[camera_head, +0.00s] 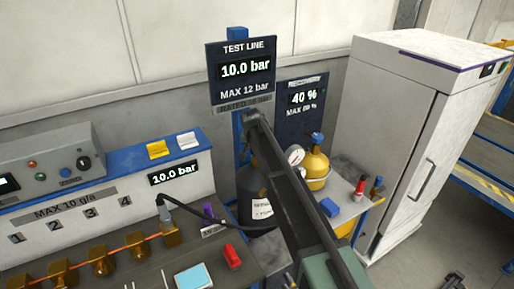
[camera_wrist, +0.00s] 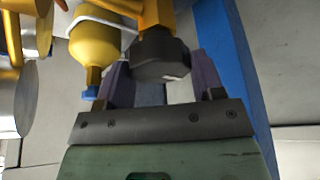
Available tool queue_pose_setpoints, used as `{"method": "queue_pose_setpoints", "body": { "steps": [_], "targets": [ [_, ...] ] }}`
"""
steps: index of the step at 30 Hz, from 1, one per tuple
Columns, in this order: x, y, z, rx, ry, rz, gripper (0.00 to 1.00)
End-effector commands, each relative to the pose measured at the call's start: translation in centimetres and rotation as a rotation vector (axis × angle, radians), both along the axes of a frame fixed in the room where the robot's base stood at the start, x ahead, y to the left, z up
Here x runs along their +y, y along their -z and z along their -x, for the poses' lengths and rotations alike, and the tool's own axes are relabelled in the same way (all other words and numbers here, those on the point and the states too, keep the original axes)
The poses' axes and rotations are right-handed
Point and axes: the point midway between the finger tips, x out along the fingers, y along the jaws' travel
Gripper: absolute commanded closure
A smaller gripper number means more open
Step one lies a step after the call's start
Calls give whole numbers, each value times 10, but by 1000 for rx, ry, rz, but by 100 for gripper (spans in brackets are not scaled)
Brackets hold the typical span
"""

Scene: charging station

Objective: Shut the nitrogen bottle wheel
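In the wrist view, a dark faceted wheel (camera_wrist: 160,58) sits on a yellow fitting between the fingertips of my gripper (camera_wrist: 160,72). The fingers are spread, one on each side of the wheel. I cannot tell whether they touch it. In the head view, a dark bottle with a white label (camera_head: 261,207) stands left of my arm, below the test line panel (camera_head: 244,72). It looks like the nitrogen bottle, but its top and my gripper are hidden behind my arm there.
A yellow bottle with a blue top (camera_head: 316,163) stands on a shelf right of my arm; a yellow bottle (camera_wrist: 94,42) also shows in the wrist view. A blue post (camera_wrist: 232,60) runs close right of the fingers. A white cabinet (camera_head: 385,130) stands at right.

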Motion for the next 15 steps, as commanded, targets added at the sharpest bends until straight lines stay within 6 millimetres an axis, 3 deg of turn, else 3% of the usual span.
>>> {"method": "queue_pose_setpoints", "body": {
  "steps": [1, 5, 15],
  "targets": [
    [0, 0, 0, 0, 2, -1, 32],
    [0, 0, 0, 0, 1, 0, 13],
    [0, -7, 2, 0, 0, 0, 13]
  ]
}}
